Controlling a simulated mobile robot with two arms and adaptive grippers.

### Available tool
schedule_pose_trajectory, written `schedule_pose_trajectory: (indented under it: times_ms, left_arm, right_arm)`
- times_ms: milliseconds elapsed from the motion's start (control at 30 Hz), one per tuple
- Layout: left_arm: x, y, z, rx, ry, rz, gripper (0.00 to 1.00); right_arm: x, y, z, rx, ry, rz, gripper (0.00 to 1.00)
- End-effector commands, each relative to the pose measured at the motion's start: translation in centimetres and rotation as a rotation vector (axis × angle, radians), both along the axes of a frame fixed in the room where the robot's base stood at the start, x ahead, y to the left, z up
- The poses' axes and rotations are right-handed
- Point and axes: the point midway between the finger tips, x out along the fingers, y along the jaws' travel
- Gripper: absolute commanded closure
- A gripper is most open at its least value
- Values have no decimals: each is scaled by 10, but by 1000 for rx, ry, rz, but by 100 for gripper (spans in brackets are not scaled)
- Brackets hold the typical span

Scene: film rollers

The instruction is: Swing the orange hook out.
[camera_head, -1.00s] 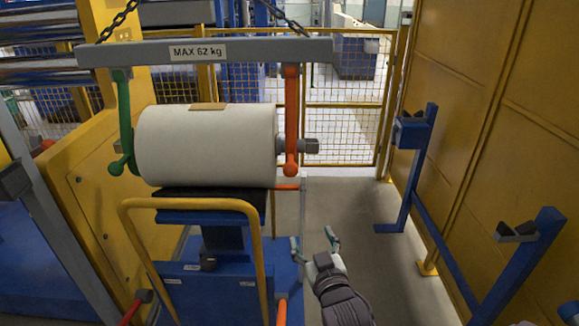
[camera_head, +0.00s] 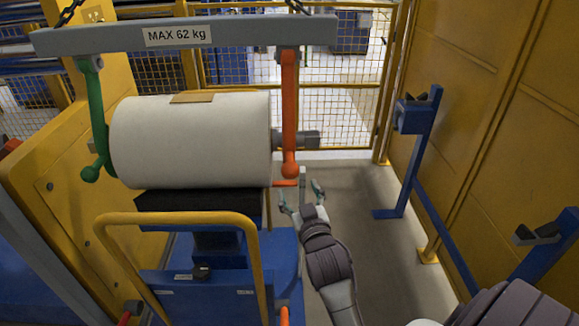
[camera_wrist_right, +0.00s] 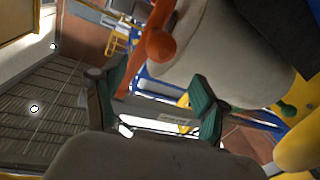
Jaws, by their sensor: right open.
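The orange hook (camera_head: 289,115) hangs straight down from the right end of the grey lifting beam (camera_head: 110,38). It passes in front of the grey shaft at the right end of the white roll (camera_head: 190,140), with its round knob lowest. My right gripper (camera_head: 301,193) is open and empty, below and slightly right of that knob. In the right wrist view the orange hook (camera_wrist_right: 158,45) and its knob lie just beyond the open fingers (camera_wrist_right: 150,85), apart from them as far as I can tell. My left gripper is not in view.
A green hook (camera_head: 95,115) hangs at the roll's left end. A blue cart with a yellow handle (camera_head: 180,218) stands under the roll. A short orange lever (camera_head: 285,184) sticks out near my fingers. Blue stands (camera_head: 410,150) line the yellow wall at right; floor between is clear.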

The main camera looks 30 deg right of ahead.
Motion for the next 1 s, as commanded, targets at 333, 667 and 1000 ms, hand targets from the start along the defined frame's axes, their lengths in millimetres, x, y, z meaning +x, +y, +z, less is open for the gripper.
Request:
schedule_pose_trajectory:
  times_ms: [333, 667, 1000]
  left_arm:
    - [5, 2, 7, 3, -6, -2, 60]
    - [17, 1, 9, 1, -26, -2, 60]
    - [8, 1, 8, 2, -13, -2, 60]
  right_arm:
    - [67, -26, 2, 0, -1, -2, 27]
    - [88, -33, 1, 0, 0, -1, 27]
    - [88, -33, 1, 0, 0, -1, 47]
